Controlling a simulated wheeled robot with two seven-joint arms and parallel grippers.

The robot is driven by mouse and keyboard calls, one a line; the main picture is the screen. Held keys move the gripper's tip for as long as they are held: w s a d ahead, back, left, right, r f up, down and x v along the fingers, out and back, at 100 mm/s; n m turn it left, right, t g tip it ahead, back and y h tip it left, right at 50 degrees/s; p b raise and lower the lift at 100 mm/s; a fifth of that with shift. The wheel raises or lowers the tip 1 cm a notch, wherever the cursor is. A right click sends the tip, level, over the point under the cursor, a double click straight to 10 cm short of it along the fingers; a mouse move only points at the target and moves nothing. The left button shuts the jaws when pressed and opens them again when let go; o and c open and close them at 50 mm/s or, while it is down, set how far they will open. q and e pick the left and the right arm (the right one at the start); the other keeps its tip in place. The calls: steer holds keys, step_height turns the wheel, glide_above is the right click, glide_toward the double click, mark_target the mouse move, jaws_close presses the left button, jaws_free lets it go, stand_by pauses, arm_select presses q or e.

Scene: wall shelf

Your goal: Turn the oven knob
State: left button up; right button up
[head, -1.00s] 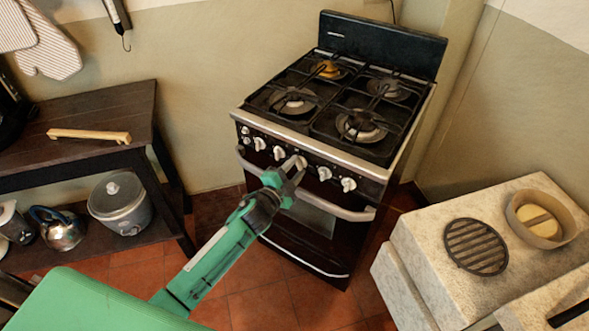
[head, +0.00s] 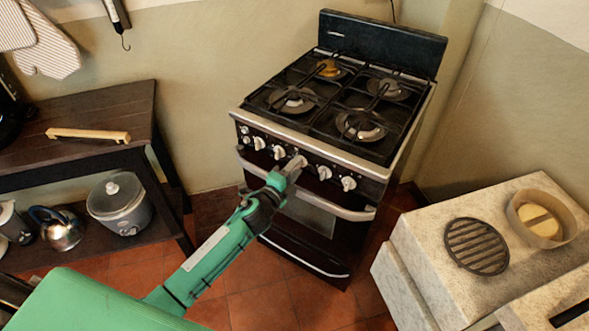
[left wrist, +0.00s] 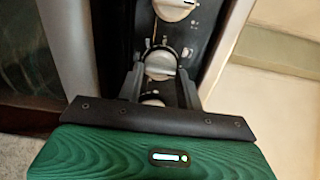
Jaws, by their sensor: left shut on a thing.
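The black oven (head: 300,235) stands against the wall with a row of white knobs on its front panel. My left gripper (head: 293,166) reaches the panel from the front and is shut on the middle oven knob (head: 301,160). In the left wrist view, the white held knob (left wrist: 160,64) sits between the dark fingers of the left gripper (left wrist: 160,78). A neighbouring knob (left wrist: 174,8) shows clear above it, and another is partly hidden below. My right gripper is not in view.
The oven handle (head: 345,212) runs just below the knobs, close under my left gripper. Neighbouring knobs (head: 279,152) and (head: 324,173) flank the held one. A stone counter (head: 420,235) stands at the right, a dark wooden shelf (head: 100,105) at the left. Tiled floor lies between.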

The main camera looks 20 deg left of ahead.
arm_select(q)
steer(key=shift+f, duration=0.1)
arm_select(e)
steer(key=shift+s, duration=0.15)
arm_select(q)
steer(key=o, duration=1)
steer(key=shift+s, duration=0.1)
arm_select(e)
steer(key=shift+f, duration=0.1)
arm_select(q)
steer(key=b+v, duration=0.1)
steer(key=v, duration=1.2)
steer(key=shift+s+a+b, duration=0.15)
steer(key=shift+s+b, duration=0.15)
steer(key=shift+b, duration=0.1)
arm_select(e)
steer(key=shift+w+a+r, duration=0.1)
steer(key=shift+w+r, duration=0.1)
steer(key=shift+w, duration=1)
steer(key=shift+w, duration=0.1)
